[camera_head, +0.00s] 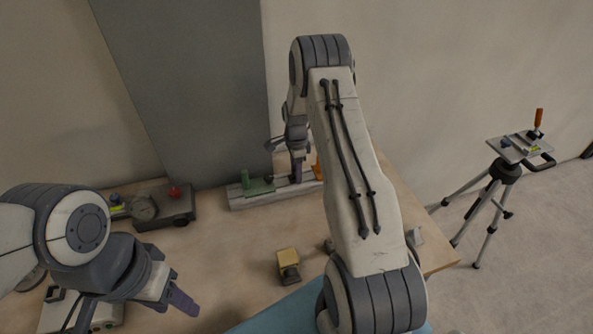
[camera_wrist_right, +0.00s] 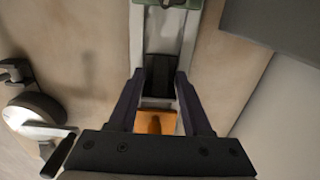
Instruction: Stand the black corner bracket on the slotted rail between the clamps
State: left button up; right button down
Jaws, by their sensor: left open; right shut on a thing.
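The slotted rail (camera_head: 240,203) lies along the back of the table below the grey panel, and its pale length also runs up the right wrist view (camera_wrist_right: 143,40). A green clamp (camera_head: 257,187) is on its left part; an orange clamp (camera_head: 318,170) is at its right, partly hidden by my right arm. My right gripper (camera_head: 296,172) is over the rail between the clamps. In the right wrist view its purple fingers are shut on the black corner bracket (camera_wrist_right: 159,72). I cannot tell whether the bracket touches the rail. My left gripper (camera_head: 182,300) is open and empty at the lower left.
A dark device with a gauge and red knob (camera_head: 174,192) stands left of the rail. A yellow-topped block (camera_head: 288,262) sits mid-table near a blue mat (camera_head: 275,312). A tripod with a small tray (camera_head: 515,148) stands off the table at right. My right arm hides part of the table.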

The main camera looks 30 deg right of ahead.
jog(key=shift+f, duration=0.15)
jog(key=shift+c, duration=1.6)
grip_release()
